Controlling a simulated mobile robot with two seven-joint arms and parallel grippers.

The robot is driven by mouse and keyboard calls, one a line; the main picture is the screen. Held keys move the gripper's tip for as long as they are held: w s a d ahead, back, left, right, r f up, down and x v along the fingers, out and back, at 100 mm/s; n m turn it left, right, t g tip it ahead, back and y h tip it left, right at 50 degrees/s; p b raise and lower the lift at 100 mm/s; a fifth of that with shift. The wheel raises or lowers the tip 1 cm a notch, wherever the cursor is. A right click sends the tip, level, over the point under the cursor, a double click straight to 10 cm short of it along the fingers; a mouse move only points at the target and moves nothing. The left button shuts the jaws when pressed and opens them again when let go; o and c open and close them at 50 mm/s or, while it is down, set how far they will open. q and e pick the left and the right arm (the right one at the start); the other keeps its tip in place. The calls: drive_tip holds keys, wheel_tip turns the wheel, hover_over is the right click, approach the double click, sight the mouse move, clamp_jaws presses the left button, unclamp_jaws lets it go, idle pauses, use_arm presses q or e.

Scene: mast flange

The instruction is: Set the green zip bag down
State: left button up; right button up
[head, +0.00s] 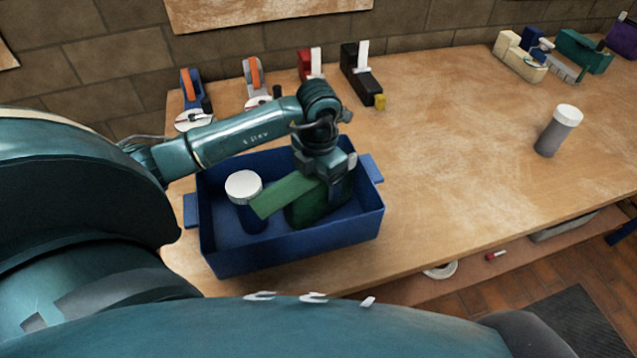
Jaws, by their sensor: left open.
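The green zip bag (309,212) is a dark green shape inside the blue bin (300,247), in its right half. My left gripper (334,184) points down into the bin from above and is open at the bag's upper part. The gripper hides part of the bag, and I cannot tell whether the fingers touch it. A lighter green flat piece (283,195) lies tilted beside the bag; I cannot tell whether it belongs to it. My right gripper is not in view.
A dark jar with a white lid (244,187) stands in the bin's left half. A grey jar with a white lid (558,130) stands at the right of the wooden bench (450,150). Several tape dispensers and coloured tools line the back. The bench's middle is clear.

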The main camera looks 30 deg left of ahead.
use_arm(q)
wheel_tip(320, 180, up, 11)
drive_tip(key=b, duration=0.1)
drive_tip(key=shift+f, duration=0.1)
idle(0.6)
